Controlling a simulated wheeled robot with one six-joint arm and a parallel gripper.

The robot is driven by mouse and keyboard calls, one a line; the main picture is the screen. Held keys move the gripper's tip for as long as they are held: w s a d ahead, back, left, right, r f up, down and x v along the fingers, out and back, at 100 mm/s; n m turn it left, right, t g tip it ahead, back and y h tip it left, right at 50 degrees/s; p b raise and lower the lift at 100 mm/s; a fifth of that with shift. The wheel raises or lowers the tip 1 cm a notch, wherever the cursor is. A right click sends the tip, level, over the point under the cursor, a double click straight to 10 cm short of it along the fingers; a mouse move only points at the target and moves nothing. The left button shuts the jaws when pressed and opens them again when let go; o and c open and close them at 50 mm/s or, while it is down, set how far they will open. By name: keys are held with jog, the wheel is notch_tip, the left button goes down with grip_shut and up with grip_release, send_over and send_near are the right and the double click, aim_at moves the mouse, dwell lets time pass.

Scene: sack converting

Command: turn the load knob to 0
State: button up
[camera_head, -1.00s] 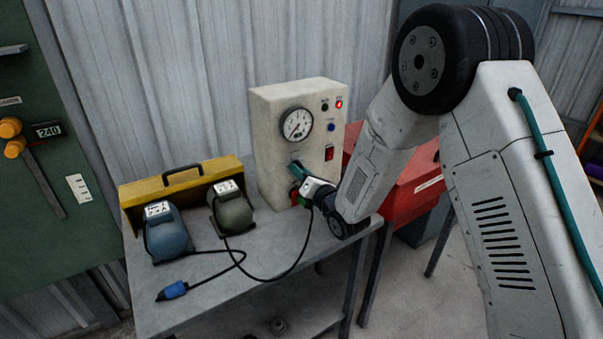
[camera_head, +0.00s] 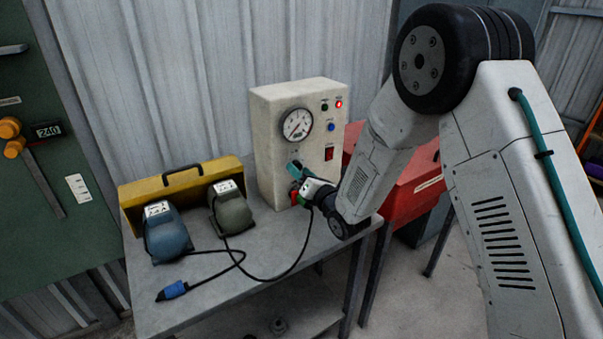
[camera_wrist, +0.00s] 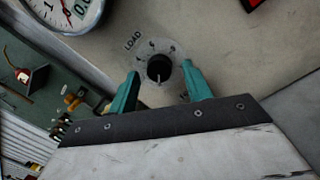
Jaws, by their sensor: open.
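The load knob (camera_wrist: 159,68) is a dark round knob on a pale round dial plate on the control box, with the word LOAD printed beside it. A light mark shows on its lower side in the wrist view; the dial figures are too small to read. My gripper (camera_wrist: 160,70) is open, its two teal fingers on either side of the knob, with gaps between them and it. In the head view my gripper (camera_head: 297,172) is at the front of the cream control box (camera_head: 275,150) and hides the knob.
A round gauge (camera_head: 297,124) sits above the knob. A lit red lamp (camera_head: 338,104), a blue button (camera_head: 331,127) and a red switch (camera_head: 328,154) are to its right. A black cable (camera_head: 285,272) crosses the bench. A red case (camera_head: 405,190) stands close on the right.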

jog(key=v, duration=0.7)
jog(key=shift+s+d, duration=0.15)
jog(key=shift+s, duration=0.15)
jog(key=d+r+m+g+h, duration=0.2)
jog(key=d+r+m+h, duration=0.35)
jog(key=d+m, duration=0.3)
jog(key=s+d+r+m+g+h, duration=0.4)
jog(key=s+d+r+m, duration=0.2)
jog(key=s+d+m, duration=0.4)
jog(key=s+d+r+m+g, duration=0.1)
jog(key=s+m+g, duration=0.2)
jog(key=s+m, duration=0.3)
jog(key=s+d+r+m+g, duration=0.1)
jog(key=s+m, duration=0.4)
jog(key=s, duration=0.8)
jog(key=s+d+r+m+g+h, duration=0.1)
jog(key=s+d+r+m+g, duration=0.1)
jog(key=s+m, duration=0.4)
jog(key=s+d+g, duration=0.1)
jog(key=s+g, duration=0.1)
jog(key=s, duration=0.1)
jog(key=shift+s+d+m+g, duration=0.25)
jog(key=shift+s+m+g, duration=0.05)
jog(key=shift+s+m, duration=0.1)
